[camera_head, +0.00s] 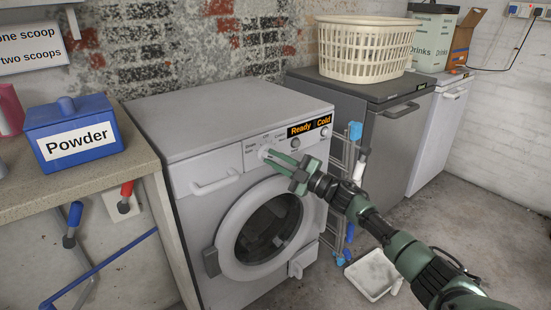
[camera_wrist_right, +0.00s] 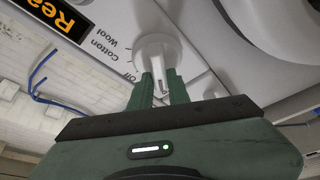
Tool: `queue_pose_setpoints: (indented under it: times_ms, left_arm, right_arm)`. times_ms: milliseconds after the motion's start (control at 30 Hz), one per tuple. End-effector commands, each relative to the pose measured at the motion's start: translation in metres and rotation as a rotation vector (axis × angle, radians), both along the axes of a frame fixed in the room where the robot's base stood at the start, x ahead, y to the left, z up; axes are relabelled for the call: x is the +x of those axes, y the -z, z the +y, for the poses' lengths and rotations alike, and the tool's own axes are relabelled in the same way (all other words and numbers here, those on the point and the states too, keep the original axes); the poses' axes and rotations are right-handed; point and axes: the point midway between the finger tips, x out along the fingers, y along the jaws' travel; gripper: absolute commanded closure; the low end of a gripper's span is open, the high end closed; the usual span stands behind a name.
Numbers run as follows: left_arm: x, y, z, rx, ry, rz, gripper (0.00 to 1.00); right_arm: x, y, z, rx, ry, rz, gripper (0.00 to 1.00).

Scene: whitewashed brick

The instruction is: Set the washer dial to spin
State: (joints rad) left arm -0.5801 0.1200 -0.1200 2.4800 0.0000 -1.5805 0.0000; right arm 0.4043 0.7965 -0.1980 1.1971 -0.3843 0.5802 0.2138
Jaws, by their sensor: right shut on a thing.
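The washer (camera_head: 215,120) is white with a round glass door (camera_head: 268,232). Its orange and black display (camera_head: 309,127) reads "Ready" and "Cold". The white dial (camera_wrist_right: 157,50) is on the panel, with the words "Wool", "Cotton" and "Off" printed beside it in the right wrist view. No "Spin" label can be read. My right gripper (camera_head: 268,155) reaches in from the right at the dial. In the right wrist view the fingers (camera_wrist_right: 161,85) are shut on the dial's raised grip. In the head view the gripper hides much of the dial. My left gripper is in neither view.
A counter (camera_head: 90,182) with a blue "Powder" box (camera_head: 72,142) stands left of the washer. A folding rack (camera_head: 345,170) stands close by on the right, beside a dark appliance (camera_head: 385,150) topped by a basket (camera_head: 365,50). A white tray (camera_head: 372,275) lies on the floor.

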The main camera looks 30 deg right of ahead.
Motion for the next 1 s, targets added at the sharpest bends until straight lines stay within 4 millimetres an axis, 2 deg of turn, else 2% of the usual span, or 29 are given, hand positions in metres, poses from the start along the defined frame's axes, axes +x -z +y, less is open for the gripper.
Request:
queue_pose_setpoints:
  times_ms: [633, 667, 700, 733, 1000]
  left_arm:
    - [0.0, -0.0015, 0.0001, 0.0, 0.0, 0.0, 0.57]
    - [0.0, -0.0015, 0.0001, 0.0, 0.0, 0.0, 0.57]
    - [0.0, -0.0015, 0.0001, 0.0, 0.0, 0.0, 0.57]
    - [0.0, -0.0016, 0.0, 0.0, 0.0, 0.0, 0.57]
    - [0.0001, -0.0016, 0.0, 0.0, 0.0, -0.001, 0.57]
  right_arm:
    - [-0.0001, 0.0014, 0.0007, -0.047, -0.001, -0.002, 1.0]
    - [-0.0001, 0.0015, 0.0008, -0.047, -0.001, -0.002, 0.74]
    - [-0.0001, 0.0014, 0.0007, -0.046, -0.001, -0.002, 0.63]
    - [-0.0001, 0.0014, 0.0007, -0.046, -0.001, -0.002, 0.61]
    - [-0.0002, 0.0008, 0.0004, -0.046, 0.0, -0.003, 0.61]
